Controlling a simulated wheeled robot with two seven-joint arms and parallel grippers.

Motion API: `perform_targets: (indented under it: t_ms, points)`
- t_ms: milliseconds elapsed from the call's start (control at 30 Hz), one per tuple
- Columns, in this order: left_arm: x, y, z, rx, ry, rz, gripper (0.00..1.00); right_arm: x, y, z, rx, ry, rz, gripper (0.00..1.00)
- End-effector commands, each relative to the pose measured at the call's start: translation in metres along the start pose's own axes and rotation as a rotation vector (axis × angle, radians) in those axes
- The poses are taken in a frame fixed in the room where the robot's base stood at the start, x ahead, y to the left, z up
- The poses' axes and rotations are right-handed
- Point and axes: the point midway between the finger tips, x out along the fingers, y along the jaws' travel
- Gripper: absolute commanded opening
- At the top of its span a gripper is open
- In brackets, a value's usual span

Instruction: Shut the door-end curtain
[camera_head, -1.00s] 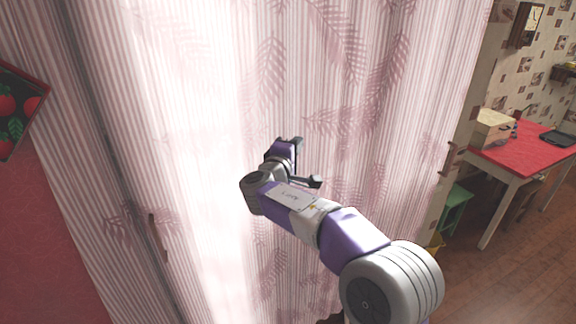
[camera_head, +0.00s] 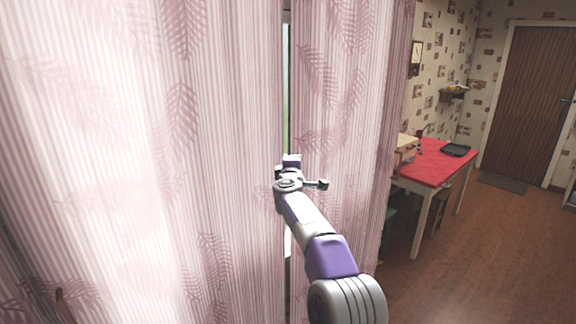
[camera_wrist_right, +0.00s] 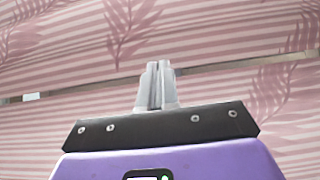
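A pink striped curtain with fern prints fills the left and middle of the head view as a wide left panel (camera_head: 130,150) and a narrower right panel (camera_head: 345,120). The right panel is on the side towards the brown door. A narrow upright gap (camera_head: 286,90) shows between them. My right gripper (camera_head: 291,162) is in front of this gap, at the panel edges; I cannot tell whether it touches cloth. In the right wrist view its fingers (camera_wrist_right: 157,85) are together, with no cloth visible between them, and curtain fills the background. My left gripper is not in view.
A red-topped table (camera_head: 435,165) stands beyond the right panel, with a black tray (camera_head: 456,150) and a box on it. A brown door (camera_head: 535,95) is at the far right. The wooden floor (camera_head: 490,260) at the lower right is clear.

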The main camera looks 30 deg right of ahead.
Motion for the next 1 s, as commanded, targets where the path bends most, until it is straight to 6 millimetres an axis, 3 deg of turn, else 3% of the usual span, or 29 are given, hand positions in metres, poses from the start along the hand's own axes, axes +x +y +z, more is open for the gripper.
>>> perform_targets:
  t_ms: [633, 833, 1000]
  points:
    - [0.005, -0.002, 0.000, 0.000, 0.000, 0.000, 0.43, -0.003, -0.003, -0.009, 0.002, 0.015, -0.003, 0.00]
    - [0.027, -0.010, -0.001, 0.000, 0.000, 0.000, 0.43, -0.029, -0.003, -0.031, 0.006, 0.013, 0.003, 0.00]
    - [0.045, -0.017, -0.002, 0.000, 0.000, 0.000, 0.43, -0.065, -0.002, -0.027, 0.006, 0.010, 0.002, 0.00]
